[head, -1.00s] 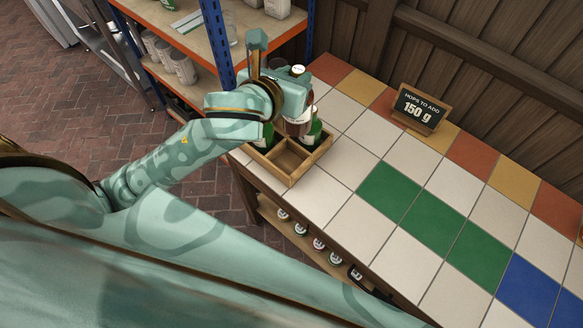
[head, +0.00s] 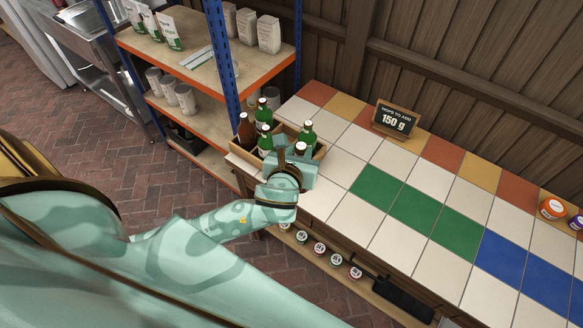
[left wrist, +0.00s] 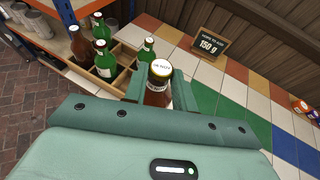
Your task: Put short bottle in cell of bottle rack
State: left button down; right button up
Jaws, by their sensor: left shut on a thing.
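The bottle rack (left wrist: 122,80) is a wooden crate with cells at the near left end of the tiled counter. It holds a brown bottle (head: 245,130) and several green bottles (head: 308,133). My left gripper (left wrist: 157,82) is shut on a short brown bottle (left wrist: 158,94) with a white cap, upright between the fingers. In the head view my left gripper (head: 292,165) is at the rack's near side and hides part of it. In the left wrist view some cells beside the held bottle look empty. My right gripper is not in view.
A shelf unit (head: 190,65) with bags and tins stands close behind and left of the rack. A chalkboard sign (head: 395,119) reads 150 g. Orange and purple tubs (head: 551,208) stand at the right. The counter's middle is clear.

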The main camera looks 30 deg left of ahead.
pick_arm(q)
jog(key=shift+a+f, duration=0.1)
jog(key=shift+f, duration=0.05)
jog(key=shift+w+a+f, duration=0.15)
jog(key=shift+a+f, duration=0.1)
jog(key=w+a+f+b, duration=0.5)
jog(key=w+a+f, duration=0.3)
jog(key=w+f, duration=0.2)
jog(key=shift+a+f+b, duration=0.35)
jog(key=shift+f, duration=1)
jog(key=shift+f, duration=0.15)
jog(key=c, duration=1.2)
grip_release()
jog(key=shift+s, duration=0.1)
jog(key=shift+o, duration=0.4)
